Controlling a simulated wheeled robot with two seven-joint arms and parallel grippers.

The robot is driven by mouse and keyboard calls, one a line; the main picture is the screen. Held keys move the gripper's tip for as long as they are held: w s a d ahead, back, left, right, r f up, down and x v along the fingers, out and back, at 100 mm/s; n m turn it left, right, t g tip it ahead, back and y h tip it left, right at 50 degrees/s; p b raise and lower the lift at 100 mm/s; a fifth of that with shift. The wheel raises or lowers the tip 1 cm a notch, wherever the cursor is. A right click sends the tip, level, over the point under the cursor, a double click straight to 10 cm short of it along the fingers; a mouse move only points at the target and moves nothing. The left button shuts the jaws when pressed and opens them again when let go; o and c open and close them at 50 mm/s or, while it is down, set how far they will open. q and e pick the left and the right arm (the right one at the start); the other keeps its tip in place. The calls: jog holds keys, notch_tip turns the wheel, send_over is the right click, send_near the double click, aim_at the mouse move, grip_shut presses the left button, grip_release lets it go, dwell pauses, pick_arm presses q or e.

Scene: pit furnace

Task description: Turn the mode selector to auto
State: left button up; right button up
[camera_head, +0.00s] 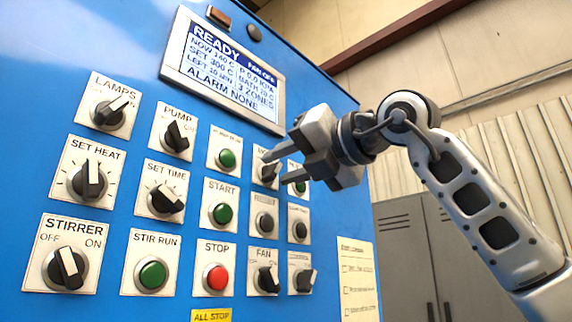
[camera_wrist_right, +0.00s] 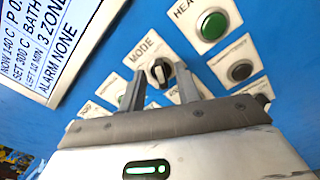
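The mode selector is a black rotary knob on a white plate marked MODE, and it shows in the right wrist view (camera_wrist_right: 160,72). In the head view the selector (camera_head: 267,172) is partly covered by my right gripper (camera_head: 279,169). This gripper is open, with its two fingers apart and pointing at the panel. In the right wrist view the fingertips of the gripper (camera_wrist_right: 160,88) straddle the lower part of the knob. I cannot tell whether they touch it. The selector's setting marks are too small to read. My left gripper is not in view.
The blue panel (camera_head: 120,60) carries a READY display (camera_head: 225,68) and several close-set knobs and buttons. A green button (camera_head: 300,187) sits just right of the selector, a red STOP button (camera_head: 216,277) below. Grey lockers (camera_head: 420,260) stand at the right.

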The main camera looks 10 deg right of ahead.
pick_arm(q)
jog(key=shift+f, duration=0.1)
pick_arm(e)
jog(key=shift+s, duration=0.1)
